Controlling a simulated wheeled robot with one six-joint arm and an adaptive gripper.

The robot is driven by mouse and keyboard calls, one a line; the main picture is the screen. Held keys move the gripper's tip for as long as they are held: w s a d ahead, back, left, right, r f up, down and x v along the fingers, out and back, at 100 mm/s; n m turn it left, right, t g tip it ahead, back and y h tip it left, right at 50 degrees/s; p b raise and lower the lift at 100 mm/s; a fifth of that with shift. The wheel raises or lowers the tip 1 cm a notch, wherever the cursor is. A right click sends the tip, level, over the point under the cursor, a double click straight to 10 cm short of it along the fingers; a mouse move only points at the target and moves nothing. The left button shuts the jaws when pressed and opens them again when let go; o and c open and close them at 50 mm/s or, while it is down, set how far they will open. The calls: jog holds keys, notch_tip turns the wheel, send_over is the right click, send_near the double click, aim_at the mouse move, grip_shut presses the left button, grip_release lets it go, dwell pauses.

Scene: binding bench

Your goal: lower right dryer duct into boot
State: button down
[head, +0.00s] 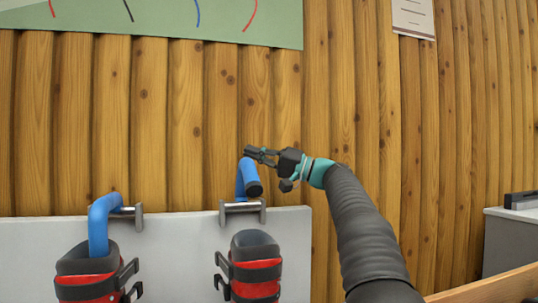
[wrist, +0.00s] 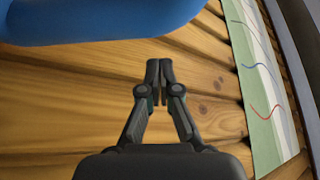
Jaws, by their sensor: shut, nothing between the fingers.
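The right dryer duct (head: 243,178) is a blue bent tube with a dark open end, raised above the right boot at the white panel. The right boot (head: 255,266), dark with red bands, stands below it, and the duct's end is apart from the boot. My gripper (head: 248,152) is shut and empty, close by the top of the right duct; I cannot tell whether they touch. In the wrist view the shut fingertips (wrist: 159,65) point towards a large blue tube (wrist: 100,18) at the top, with a gap between.
The left duct (head: 100,220) reaches down into the left boot (head: 85,270). Metal brackets (head: 243,208) sit on the top edge of the white panel (head: 190,240). A plank wall (head: 180,130) stands behind, with a green board (head: 160,18) above. A grey cabinet (head: 510,245) is at the right.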

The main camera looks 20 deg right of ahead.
jog(key=shift+s+a+f+b, duration=0.15)
jog(key=shift+s+f+b, duration=0.1)
jog(key=shift+s+f, duration=0.3)
jog(key=shift+s+a+f+b, duration=0.1)
jog(key=shift+s+f+b, duration=0.2)
jog(key=shift+s, duration=0.45)
